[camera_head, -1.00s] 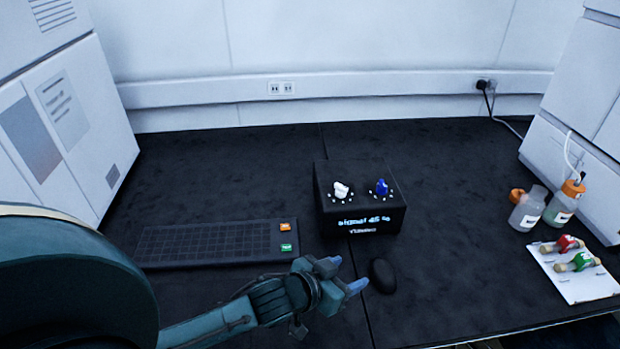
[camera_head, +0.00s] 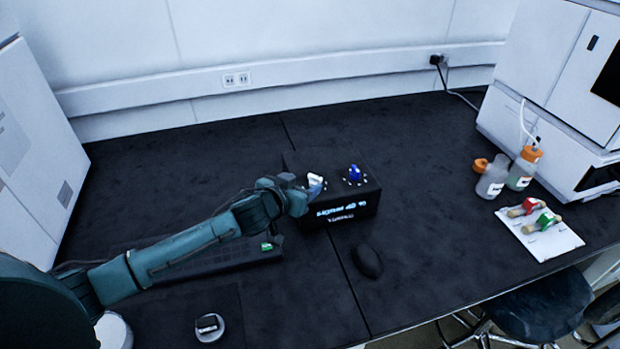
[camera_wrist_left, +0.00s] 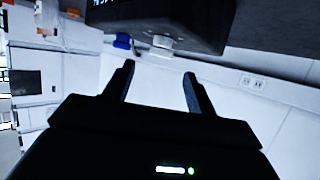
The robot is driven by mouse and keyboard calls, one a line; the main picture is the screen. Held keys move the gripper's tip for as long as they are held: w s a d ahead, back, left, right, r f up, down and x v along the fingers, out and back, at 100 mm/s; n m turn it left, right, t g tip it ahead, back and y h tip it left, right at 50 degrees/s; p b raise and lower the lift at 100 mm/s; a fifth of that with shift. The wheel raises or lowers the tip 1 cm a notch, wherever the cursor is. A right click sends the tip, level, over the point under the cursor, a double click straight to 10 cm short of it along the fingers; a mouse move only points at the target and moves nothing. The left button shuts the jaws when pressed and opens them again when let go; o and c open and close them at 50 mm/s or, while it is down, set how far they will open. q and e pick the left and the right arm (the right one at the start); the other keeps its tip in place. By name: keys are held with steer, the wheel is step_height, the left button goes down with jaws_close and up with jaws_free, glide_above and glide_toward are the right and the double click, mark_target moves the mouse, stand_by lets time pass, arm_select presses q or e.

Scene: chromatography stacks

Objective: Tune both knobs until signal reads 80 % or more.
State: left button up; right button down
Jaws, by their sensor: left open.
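The black control box (camera_head: 345,197) stands on the dark bench with two knobs on top. The white knob (camera_head: 316,179) is on the left and the blue knob (camera_head: 354,174) on the right. The front display (camera_head: 341,210) shows a signal reading whose digits are too blurred to read surely. My left gripper (camera_head: 305,188) is at the white knob's left side, partly covering the box's left edge. In the left wrist view the open fingers (camera_wrist_left: 160,84) point toward the white knob (camera_wrist_left: 162,42), with a gap visible; the blue knob (camera_wrist_left: 122,41) is beside it. My right gripper is out of view.
A black mouse (camera_head: 367,261) lies in front of the box. My left arm covers much of the keyboard (camera_head: 225,262). Bottles (camera_head: 522,168) and a white card (camera_head: 540,238) with red and green items stand at right. The bench behind the box is clear.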

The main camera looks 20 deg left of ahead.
mark_target(315, 178)
arm_select(q)
steer(key=x, duration=0.4)
steer(key=shift+w+d+f, duration=0.1)
steer(key=shift+w+f, duration=0.15)
steer(key=shift+w, duration=0.3)
steer(key=c, duration=1)
steer(key=shift+d+f+y+b, duration=0.15)
steer(key=shift+y+b, duration=0.15)
